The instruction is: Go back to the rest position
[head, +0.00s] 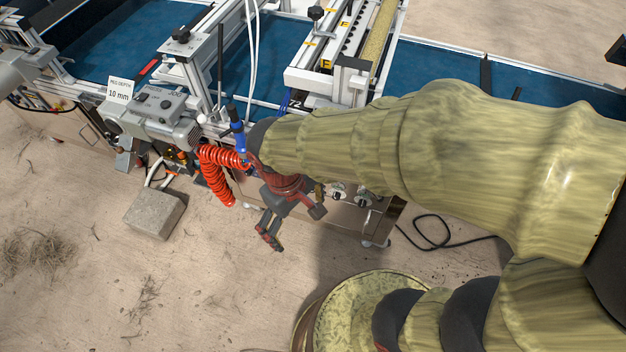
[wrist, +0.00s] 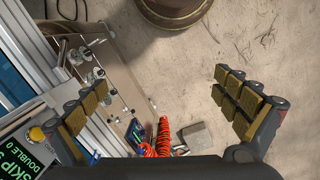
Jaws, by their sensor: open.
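My gripper (head: 294,226) hangs at the end of my arm in front of the tray seeder (head: 335,205) in the head view. Its fingers point down over the sandy ground. In the wrist view my gripper (wrist: 168,105) has its two padded fingers wide apart, with nothing between them. The seeder's side panel with knobs (wrist: 95,75) lies behind the left finger. The part of the seeder behind my arm is hidden in the head view.
A red coiled hose (head: 218,172) hangs just left of my gripper. A concrete block (head: 153,212) lies on the ground further left. A black cable (head: 440,240) runs over the ground at right. The sand in front of the seeder (head: 215,290) is mostly clear.

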